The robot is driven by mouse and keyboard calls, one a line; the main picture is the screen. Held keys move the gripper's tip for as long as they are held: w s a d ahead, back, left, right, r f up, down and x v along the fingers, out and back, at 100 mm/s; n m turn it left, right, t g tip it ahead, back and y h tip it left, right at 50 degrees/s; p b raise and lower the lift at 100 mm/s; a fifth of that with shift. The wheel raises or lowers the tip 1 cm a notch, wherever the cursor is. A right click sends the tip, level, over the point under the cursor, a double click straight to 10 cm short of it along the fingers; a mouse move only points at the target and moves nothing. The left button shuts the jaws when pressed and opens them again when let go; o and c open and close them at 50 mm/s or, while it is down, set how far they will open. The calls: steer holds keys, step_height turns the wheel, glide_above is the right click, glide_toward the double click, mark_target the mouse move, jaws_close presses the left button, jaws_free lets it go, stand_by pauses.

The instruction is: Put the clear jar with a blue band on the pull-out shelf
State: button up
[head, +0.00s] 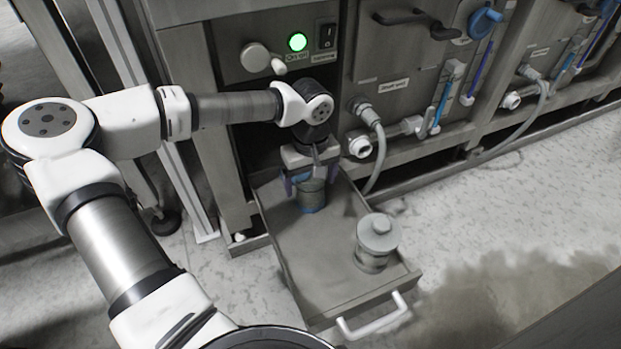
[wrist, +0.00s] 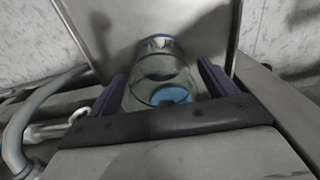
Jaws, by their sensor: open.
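The clear jar with a blue band (head: 312,196) stands on the pull-out shelf (head: 318,262), toward its back end near the machine. In the wrist view the clear jar (wrist: 160,75) lies between the two purple fingers, with blue showing at its top and bottom. My gripper (head: 307,183) is open around the jar, one finger on each side. In the wrist view my gripper (wrist: 167,92) seems to have a small gap to the jar. I cannot tell whether a finger touches it.
The shelf has raised edges and a white front handle (head: 375,318). A hose (head: 378,150) hangs from the machine to the right. The shelf's front left part is clear.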

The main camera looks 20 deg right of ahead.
step_height(320, 180, up, 12)
steer(key=p, duration=0.5)
steer(key=shift+r, duration=0.1)
